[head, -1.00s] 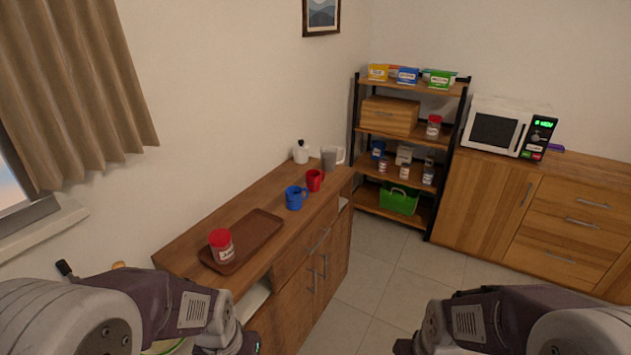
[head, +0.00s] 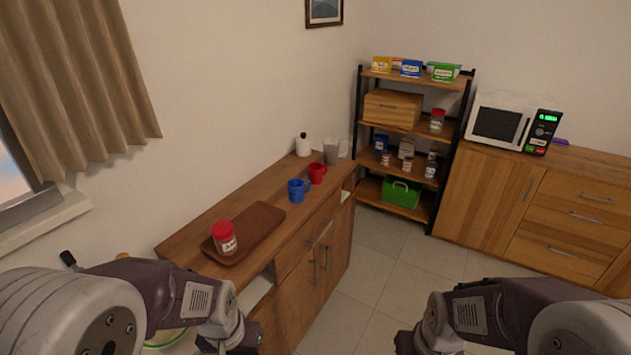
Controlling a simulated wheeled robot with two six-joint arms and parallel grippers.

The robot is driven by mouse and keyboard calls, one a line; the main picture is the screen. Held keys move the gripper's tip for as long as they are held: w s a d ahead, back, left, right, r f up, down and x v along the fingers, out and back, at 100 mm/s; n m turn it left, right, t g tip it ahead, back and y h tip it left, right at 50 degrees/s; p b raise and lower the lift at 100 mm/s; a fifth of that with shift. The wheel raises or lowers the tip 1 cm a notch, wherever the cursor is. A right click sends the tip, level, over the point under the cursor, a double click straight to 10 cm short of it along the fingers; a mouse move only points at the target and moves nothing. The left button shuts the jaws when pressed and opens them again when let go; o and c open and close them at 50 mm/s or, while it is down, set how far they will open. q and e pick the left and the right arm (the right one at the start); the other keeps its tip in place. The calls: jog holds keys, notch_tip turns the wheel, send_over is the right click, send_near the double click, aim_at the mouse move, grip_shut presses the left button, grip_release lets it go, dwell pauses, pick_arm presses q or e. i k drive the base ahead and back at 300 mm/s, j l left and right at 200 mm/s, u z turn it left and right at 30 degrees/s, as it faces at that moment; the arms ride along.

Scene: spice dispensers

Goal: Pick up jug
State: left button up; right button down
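A grey translucent jug (head: 332,151) with a handle on its right stands at the far end of the wooden sideboard (head: 190,233). A white bottle-like container (head: 303,146) with a dark top stands just left of it. My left arm comes in at the lower left and my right arm at the lower right. Both are well short of the jug. The fingers of both grippers are not visible, as the arms run out of the bottom of the picture.
A red mug (head: 317,173) and a blue mug (head: 296,190) stand in front of the jug. A brown tray (head: 262,222) holds a red-lidded jar (head: 223,238). A shelf rack (head: 405,128) and a microwave (head: 500,123) stand at the back. The tiled floor (head: 375,290) between my arms is clear.

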aim_at(330, 145)
jog(key=u, duration=1.7)
jog(key=l+u, duration=0.5)
jog(key=k+l+u, duration=0.15)
jog(key=l+u, duration=0.15)
jog(key=u, duration=0.2)
jog(key=k+l+u, duration=0.15)
jog(key=l+u, duration=0.15)
jog(key=u, duration=0.2)
jog(key=k+l+u, duration=0.2)
jog(key=u, duration=0.3)
jog(key=k+l+u, duration=0.75)
jog(key=k+u, duration=0.2)
jog(key=k+l+u, duration=0.1)
jog(key=k+u, duration=0.4)
jog(key=k+l, duration=0.4)
jog(key=k, duration=0.25)
jog(key=k+l+z, duration=0.1)
jog(key=k+l, duration=0.35)
jog(key=k, duration=0.2)
jog(key=k+l, duration=0.45)
jog(key=k, duration=0.2)
